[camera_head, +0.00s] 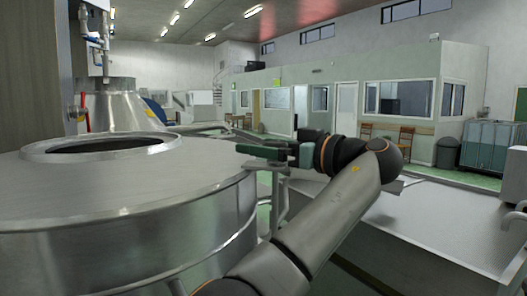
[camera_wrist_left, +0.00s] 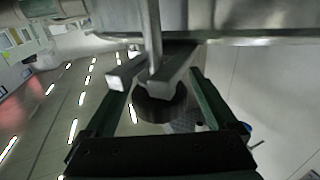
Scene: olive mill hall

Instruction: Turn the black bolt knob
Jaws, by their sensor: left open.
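The black bolt knob (camera_wrist_left: 163,103) shows in the wrist view as a dark round piece under a grey metal bracket (camera_wrist_left: 178,66) and a thin rod, beside the steel tank. My left gripper (camera_wrist_left: 160,84) is open, its two green fingers on either side of the knob in that view, with gaps visible on both sides. I cannot tell how deep the knob sits between them. In the head view my left gripper (camera_head: 252,156) is at the right rim of the steel tank (camera_head: 120,205), over a bracket (camera_head: 277,168). The knob is not clearly visible there. My right gripper is not in view.
The tank's round top opening (camera_head: 100,146) is at the left, with a steel cone (camera_head: 110,105) and pipes behind. A pale flat-topped unit (camera_head: 440,225) stands right of my arm. Chairs, a bin (camera_head: 447,152) and an office block are far back.

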